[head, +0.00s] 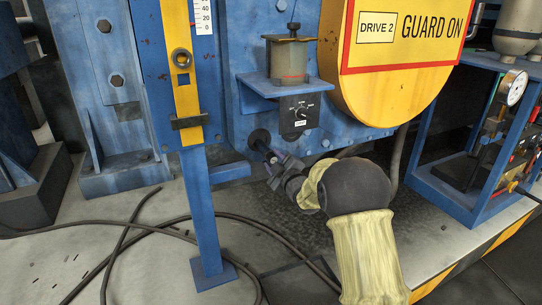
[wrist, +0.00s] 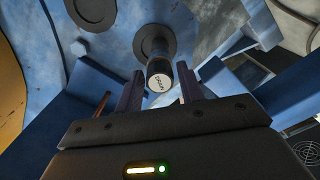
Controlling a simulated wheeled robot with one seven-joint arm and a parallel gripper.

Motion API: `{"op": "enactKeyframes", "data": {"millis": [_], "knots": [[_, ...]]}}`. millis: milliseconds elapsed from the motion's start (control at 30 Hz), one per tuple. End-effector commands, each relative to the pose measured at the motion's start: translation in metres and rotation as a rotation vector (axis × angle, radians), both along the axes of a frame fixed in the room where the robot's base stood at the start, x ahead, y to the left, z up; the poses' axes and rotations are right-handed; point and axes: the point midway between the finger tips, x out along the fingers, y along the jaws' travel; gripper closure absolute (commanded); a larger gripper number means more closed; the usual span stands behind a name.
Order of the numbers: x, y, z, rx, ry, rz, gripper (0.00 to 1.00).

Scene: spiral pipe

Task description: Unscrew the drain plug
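The drain plug is a dark round stub with a pale end face marked DRAIN (wrist: 160,82). It sticks out of a dark round flange on the blue machine wall. In the head view the plug (head: 259,140) shows low on the wall, partly hidden by my gripper. My gripper (head: 268,165) reaches up to it from the lower right. In the wrist view my gripper's two dark purple fingers (wrist: 159,90) stand apart, one on each side of the plug. A gap shows at the left finger; the right finger looks close to the plug, and contact cannot be told.
A second dark round cap (wrist: 93,10) sits upper left. A control box with a knob (head: 300,115) and a yellow guard (head: 395,50) are above my arm. A blue post (head: 202,210) stands left; black cables (head: 150,228) lie on the floor.

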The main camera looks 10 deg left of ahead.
Motion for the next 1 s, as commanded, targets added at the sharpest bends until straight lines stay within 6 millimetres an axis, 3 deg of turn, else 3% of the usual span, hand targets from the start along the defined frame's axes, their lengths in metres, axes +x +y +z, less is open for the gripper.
{"op": "enactKeyframes", "data": {"millis": [1000], "knots": [[0.0002,-0.0003,0.0015,0.644,0.372,-0.001,0.62]]}}
